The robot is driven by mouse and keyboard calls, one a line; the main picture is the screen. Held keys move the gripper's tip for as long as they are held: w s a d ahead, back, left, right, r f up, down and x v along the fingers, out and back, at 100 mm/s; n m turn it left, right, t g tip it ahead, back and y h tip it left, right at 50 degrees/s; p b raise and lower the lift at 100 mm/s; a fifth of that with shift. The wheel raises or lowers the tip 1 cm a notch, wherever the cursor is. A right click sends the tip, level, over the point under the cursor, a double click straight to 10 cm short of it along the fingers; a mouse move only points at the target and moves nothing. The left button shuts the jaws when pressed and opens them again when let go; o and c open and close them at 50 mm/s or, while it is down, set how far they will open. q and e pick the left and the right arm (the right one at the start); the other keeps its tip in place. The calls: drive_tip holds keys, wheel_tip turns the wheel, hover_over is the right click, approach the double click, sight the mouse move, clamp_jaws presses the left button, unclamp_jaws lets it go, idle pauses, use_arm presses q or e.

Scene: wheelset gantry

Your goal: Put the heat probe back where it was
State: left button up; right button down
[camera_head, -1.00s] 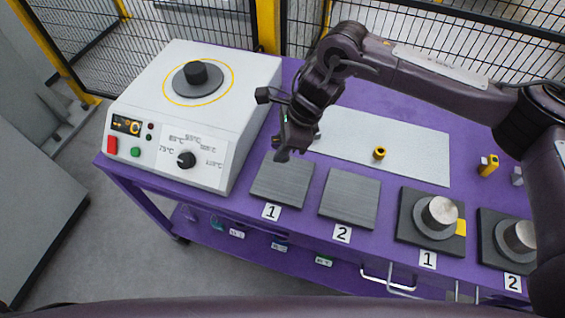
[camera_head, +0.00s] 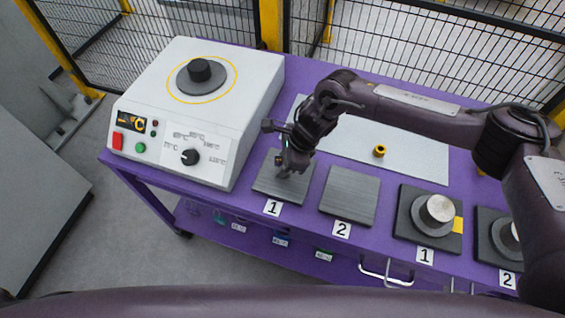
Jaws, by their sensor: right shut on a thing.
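My right gripper (camera_head: 286,168) reaches in from the right and points down over the left grey plate (camera_head: 302,185), beside the label 1. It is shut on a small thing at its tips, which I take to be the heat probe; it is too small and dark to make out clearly. I cannot tell whether its tip touches the plate. A small yellow ring-shaped holder (camera_head: 379,151) with a dark centre stands on the pale sheet (camera_head: 414,155) to the right of the gripper. My left gripper is not in view.
A white heater (camera_head: 157,140) with a dark round plate and dial stands at the left. A second grey plate (camera_head: 348,197) lies beside the first. Two dark bases (camera_head: 409,231) (camera_head: 486,247) with metal cylinders sit at the right. Black fencing (camera_head: 425,50) closes the back.

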drive_tip(key=shift+f, duration=0.2)
drive_tip(key=c, duration=1.2)
unclamp_jaws()
drive_tip(key=shift+r, duration=0.1)
drive_tip(key=shift+w+r, duration=0.1)
drive_tip(key=shift+r, duration=0.2)
drive_tip(key=b+v, duration=0.2)
drive_tip(key=v, duration=0.9)
drive_tip(key=shift+d+r, duration=0.25)
drive_tip(key=shift+r, duration=0.05)
